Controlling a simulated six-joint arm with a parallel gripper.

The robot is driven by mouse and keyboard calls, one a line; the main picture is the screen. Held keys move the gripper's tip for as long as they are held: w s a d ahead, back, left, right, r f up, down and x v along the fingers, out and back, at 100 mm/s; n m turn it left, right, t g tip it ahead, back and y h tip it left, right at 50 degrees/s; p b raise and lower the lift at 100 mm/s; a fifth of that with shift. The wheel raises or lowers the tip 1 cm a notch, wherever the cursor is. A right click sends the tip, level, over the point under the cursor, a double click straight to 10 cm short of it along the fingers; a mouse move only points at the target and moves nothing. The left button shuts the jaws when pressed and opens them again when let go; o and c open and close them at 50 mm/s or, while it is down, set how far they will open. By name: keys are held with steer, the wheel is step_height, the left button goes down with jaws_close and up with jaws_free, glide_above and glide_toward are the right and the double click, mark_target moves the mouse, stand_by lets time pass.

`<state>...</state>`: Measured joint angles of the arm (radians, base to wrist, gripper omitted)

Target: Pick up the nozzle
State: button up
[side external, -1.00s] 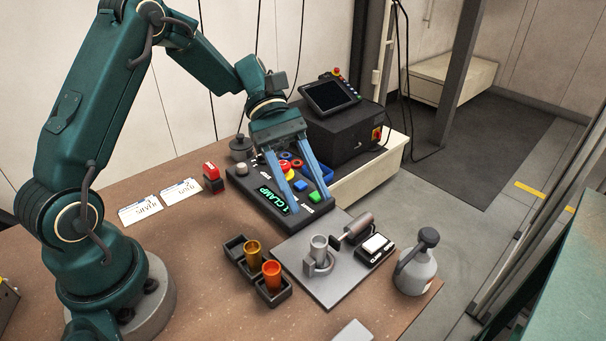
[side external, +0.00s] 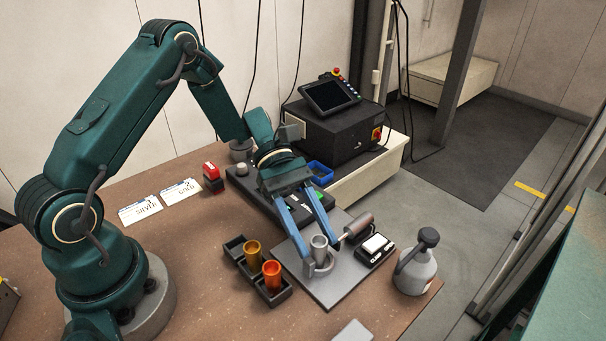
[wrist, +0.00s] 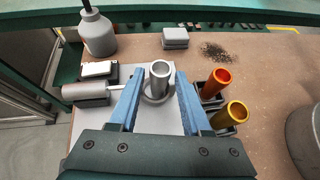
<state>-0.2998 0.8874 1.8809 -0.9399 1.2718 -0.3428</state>
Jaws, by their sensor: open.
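A grey, hollow, cup-shaped nozzle (side external: 319,248) stands upright in a round grey holder (side external: 322,268) on a grey plate; in the wrist view the nozzle (wrist: 161,82) stands between my two fingers. My gripper (side external: 318,244) is open and reaches down over the plate with one blue finger on each side of the nozzle. In the wrist view my gripper (wrist: 160,80) shows space beside the nozzle; contact cannot be made out. An orange nozzle (side external: 272,274) and a gold nozzle (side external: 252,254) stand upright in a black rack.
A cylindrical clamp unit (side external: 357,226) and a black box with a white button (side external: 376,246) sit right of the holder. A grey bottle (side external: 415,272) stands at the table's right edge. SILVER and GOLD cards (side external: 160,203) lie at the left.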

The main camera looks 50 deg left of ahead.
jaws_close()
steer(key=shift+r, duration=0.15)
